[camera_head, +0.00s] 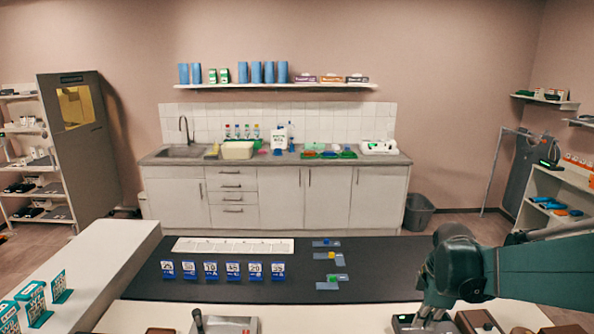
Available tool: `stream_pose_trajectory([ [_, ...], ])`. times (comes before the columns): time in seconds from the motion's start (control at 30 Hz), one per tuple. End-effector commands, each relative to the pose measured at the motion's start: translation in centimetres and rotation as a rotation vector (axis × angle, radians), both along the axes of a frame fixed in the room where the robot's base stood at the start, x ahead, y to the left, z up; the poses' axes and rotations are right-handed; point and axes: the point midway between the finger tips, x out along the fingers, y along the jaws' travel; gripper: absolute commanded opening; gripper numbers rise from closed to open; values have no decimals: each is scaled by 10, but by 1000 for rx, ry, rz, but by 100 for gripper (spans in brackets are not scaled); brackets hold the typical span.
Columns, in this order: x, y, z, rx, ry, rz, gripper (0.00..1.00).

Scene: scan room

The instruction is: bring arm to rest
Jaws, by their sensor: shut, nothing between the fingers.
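My dark teal arm (545,270) reaches in from the right edge over the front right of the table. Its bulky wrist bends down, and my gripper (422,316) hangs below it, pointing down. The gripper is shut and empty. Its fingertips are small and partly dark in this view. It is just above or beside a small device with a green display (405,318); I cannot tell whether they touch.
A black mat (380,262) carries a white slotted tray (235,246), several blue-and-white cards (210,270) and small blue slides (328,285). A lever device (225,325) and brown blocks (475,321) line the front. Teal boxes (35,300) stand left.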

Motion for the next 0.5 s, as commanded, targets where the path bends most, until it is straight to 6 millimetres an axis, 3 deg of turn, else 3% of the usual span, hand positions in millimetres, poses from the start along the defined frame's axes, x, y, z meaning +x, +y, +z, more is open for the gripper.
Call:
stream_pose_trajectory([
  [0.5,-42,44,40,55,-137,-339,0],
])
